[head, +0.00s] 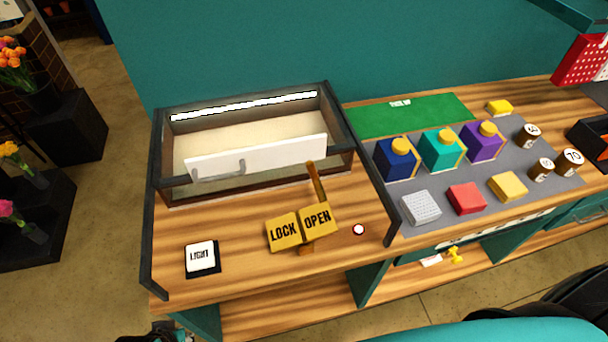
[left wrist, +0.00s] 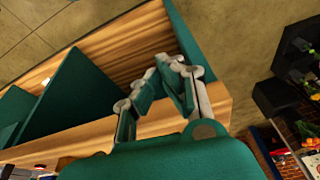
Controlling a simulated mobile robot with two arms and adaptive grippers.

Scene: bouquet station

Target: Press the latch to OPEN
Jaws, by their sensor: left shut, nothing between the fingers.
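The latch is a yellow two-part plate in the head view, with a LOCK half (head: 283,231) on the left and an OPEN half (head: 318,219) on the right. A wooden-coloured lever (head: 315,182) stands up behind the OPEN half. No gripper touches the latch. My left gripper (left wrist: 166,72) shows in the left wrist view, its fingers together and empty, over the wooden furniture edge and away from the latch. Its fingers are not clearly visible in the head view. My right gripper is not in view.
Behind the latch is a dark-framed case (head: 335,110) with a white handled panel (head: 300,150). A LIGHT button (head: 200,256) lies left; a small round white button (head: 359,229) lies right. A grey mat (head: 440,188) holds coloured blocks. The wood around the latch is clear.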

